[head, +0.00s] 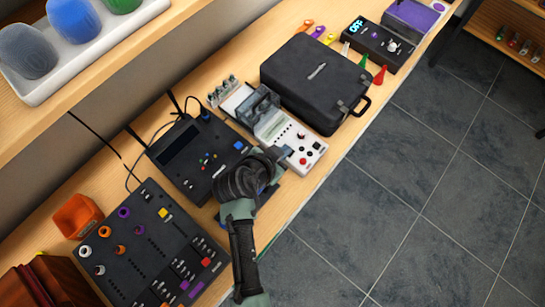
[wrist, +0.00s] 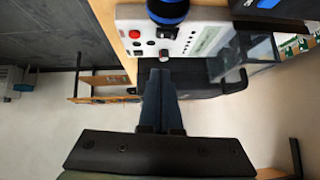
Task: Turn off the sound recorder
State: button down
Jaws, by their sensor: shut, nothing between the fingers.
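A white device (head: 295,140) with a red button, a dark knob and a raised clear grey lid (head: 257,104) lies on the long wooden table. It may be the sound recorder; I see no readable label. Its white panel (wrist: 185,45) with the red button (wrist: 134,34) also shows in the wrist view. My gripper (head: 280,153) is at the left edge of this device in the head view. In the wrist view my gripper (wrist: 160,76) has its blue-grey fingers together and empty, close to the panel. I cannot tell whether they touch it.
A black device with antennas (head: 180,155) and a black mixer (head: 125,235) lie left of my arm. A black case (head: 312,80) stands behind the white device. A dark device with a lit display (head: 375,45) is farther back. Tiled floor (head: 420,180) is clear at right.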

jog(key=b+v, duration=0.1)
jog(key=v, duration=0.4)
jog(key=shift+s+a+r, duration=0.1)
jog(key=shift+s+r, duration=0.05)
jog(key=shift+r, duration=0.15)
jog(key=x, duration=0.6)
jog(key=w+a+x, duration=0.1)
jog(key=x, duration=0.2)
jog(key=shift+a+r, duration=0.1)
jog(key=shift+r, duration=0.05)
notch_tip(320, 180, down, 2)
jog(key=shift+w+f+p, duration=0.15)
jog(key=shift+p, duration=0.15)
jog(key=shift+a+f, duration=0.15)
jog(key=shift+f, duration=0.95)
jog(key=shift+f, duration=0.1)
